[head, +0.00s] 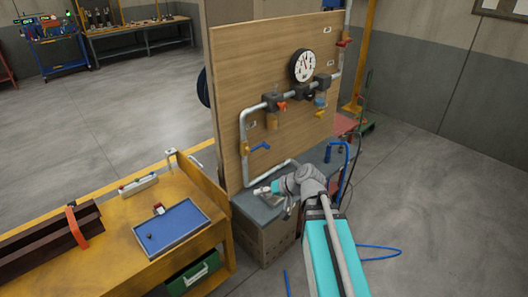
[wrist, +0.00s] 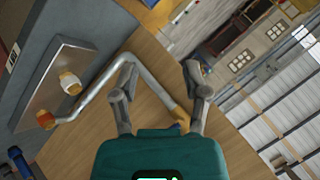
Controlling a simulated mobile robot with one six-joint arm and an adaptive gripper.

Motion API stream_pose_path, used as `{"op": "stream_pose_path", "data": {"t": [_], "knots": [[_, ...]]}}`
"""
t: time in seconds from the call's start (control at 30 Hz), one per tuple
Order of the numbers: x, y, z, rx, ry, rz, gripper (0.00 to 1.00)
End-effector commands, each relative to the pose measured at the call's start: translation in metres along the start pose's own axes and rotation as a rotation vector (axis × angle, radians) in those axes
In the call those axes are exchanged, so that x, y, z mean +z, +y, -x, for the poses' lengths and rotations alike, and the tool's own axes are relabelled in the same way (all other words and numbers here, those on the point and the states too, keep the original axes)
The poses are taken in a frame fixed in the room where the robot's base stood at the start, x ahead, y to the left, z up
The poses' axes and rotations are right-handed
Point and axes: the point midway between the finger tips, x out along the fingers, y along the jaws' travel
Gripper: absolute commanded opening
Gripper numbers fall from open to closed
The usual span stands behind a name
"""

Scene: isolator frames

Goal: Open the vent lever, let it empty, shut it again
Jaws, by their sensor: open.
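A plywood panel (head: 228,100) carries grey pipework with several valves. A brass valve with a blue lever (head: 260,147) sits on the left vertical pipe. An orange-red lever (head: 282,106) and another blue lever (head: 320,102) sit higher, below the round gauge (head: 303,65). I see no label telling which is the vent lever. My gripper (head: 266,189) is low in front of the panel, below the left blue lever. In the wrist view my gripper (wrist: 160,72) is open and empty. A brass valve (wrist: 180,115) with some blue shows beside its right finger, partly hidden.
A grey bench top (head: 262,210) stands under the panel. In the wrist view a pipe (wrist: 100,95) bends across the panel, near a metal tray (wrist: 62,62). A yellow bench with a blue tray (head: 172,226) stands at left.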

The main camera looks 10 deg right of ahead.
Motion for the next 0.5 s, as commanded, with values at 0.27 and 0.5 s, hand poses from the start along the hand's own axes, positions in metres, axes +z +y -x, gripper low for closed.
{"op": "stream_pose_path", "data": {"t": [0.27, 0.5], "knots": [[-0.053, 0.020, 0.018, -0.199, 0.316, -0.060, 0.59], [-0.092, 0.043, 0.052, -0.312, 0.571, -0.126, 0.59]]}}
